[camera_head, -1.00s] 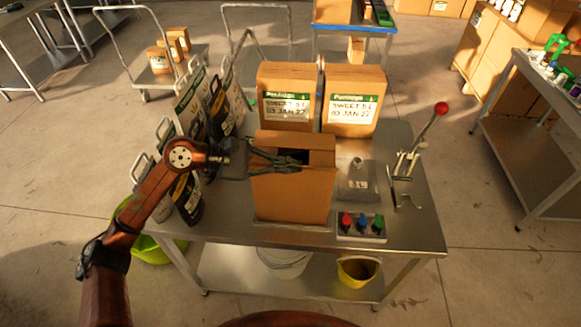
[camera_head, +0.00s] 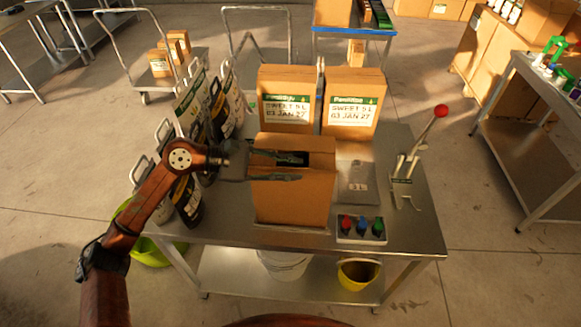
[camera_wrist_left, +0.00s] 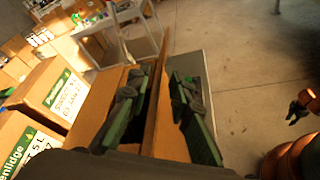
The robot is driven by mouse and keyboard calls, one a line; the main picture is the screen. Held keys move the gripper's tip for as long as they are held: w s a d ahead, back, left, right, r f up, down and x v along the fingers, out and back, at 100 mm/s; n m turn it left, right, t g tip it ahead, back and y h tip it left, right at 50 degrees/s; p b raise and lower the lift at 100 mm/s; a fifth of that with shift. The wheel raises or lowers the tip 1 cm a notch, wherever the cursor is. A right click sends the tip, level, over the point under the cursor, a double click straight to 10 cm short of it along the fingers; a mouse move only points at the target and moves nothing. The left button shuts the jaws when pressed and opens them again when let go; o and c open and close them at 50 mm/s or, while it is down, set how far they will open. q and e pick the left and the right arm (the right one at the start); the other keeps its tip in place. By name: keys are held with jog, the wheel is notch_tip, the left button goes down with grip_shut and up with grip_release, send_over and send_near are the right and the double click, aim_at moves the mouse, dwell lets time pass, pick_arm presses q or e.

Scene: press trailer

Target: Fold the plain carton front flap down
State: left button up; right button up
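The plain carton (camera_head: 293,206) stands upright near the front middle of the steel table, with a dark opening in its top. My left gripper (camera_head: 302,168) is at the carton's top, reaching in from the left, with its fingers apart. In the left wrist view, an upright cardboard panel (camera_wrist_left: 156,100), apparently the front flap, stands between the two green-padded fingers of the gripper (camera_wrist_left: 160,80). One finger is over the opening and the other is outside the panel. Whether either pad touches the panel is not clear.
Two labelled cartons (camera_head: 286,98) (camera_head: 352,103) stand behind. Several pouches (camera_head: 187,200) crowd the left side. A grey flat piece (camera_head: 357,185), a red-knobbed lever device (camera_head: 407,168) and a button box (camera_head: 361,229) are to the right. The table's right front corner (camera_head: 420,238) is clear.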

pick_arm(q)
jog(key=v, duration=1.2)
